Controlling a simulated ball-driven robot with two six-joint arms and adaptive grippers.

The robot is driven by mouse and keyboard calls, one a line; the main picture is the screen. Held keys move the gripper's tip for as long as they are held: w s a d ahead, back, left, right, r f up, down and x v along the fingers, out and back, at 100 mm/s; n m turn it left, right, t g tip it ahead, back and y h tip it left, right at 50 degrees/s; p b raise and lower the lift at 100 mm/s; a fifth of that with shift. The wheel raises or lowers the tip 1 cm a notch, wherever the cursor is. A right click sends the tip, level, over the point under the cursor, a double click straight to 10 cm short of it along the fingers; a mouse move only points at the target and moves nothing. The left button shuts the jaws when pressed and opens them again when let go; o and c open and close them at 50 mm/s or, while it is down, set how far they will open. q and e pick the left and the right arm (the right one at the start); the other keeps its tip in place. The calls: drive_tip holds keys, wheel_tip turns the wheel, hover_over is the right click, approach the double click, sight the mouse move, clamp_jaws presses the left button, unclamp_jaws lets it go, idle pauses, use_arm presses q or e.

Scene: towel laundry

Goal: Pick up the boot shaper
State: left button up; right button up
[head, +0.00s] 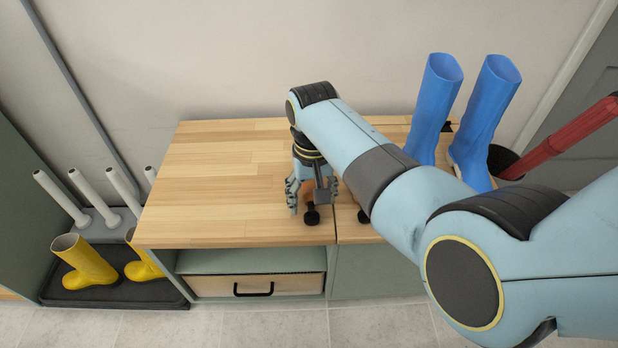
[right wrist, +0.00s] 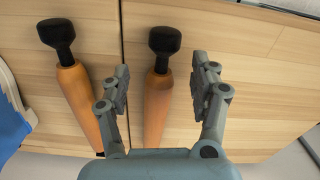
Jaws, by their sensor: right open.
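Two boot shapers with orange-brown wooden bodies and black knobs lie on the wooden bench top. In the right wrist view one boot shaper (right wrist: 157,105) lies between the spread fingers of my right gripper (right wrist: 160,70), with clear gaps on both sides. In the head view mostly its black knob (head: 312,216) shows, below my right gripper (head: 312,190). The second boot shaper (right wrist: 80,100) lies to the left of the fingers in the wrist view. In the head view my arm mostly hides it. My right gripper is open and empty. My left gripper is not in view.
Two blue boots (head: 435,108) stand upright at the right end of the bench (head: 215,190). The bench's left part is clear. A red object (head: 565,138) is at the right.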

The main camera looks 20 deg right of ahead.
wheel_tip(320, 180, down, 2)
drive_tip(key=shift+f+b, duration=0.1)
drive_tip(key=shift+b, duration=0.2)
drive_tip(key=shift+c, duration=0.2)
clamp_jaws()
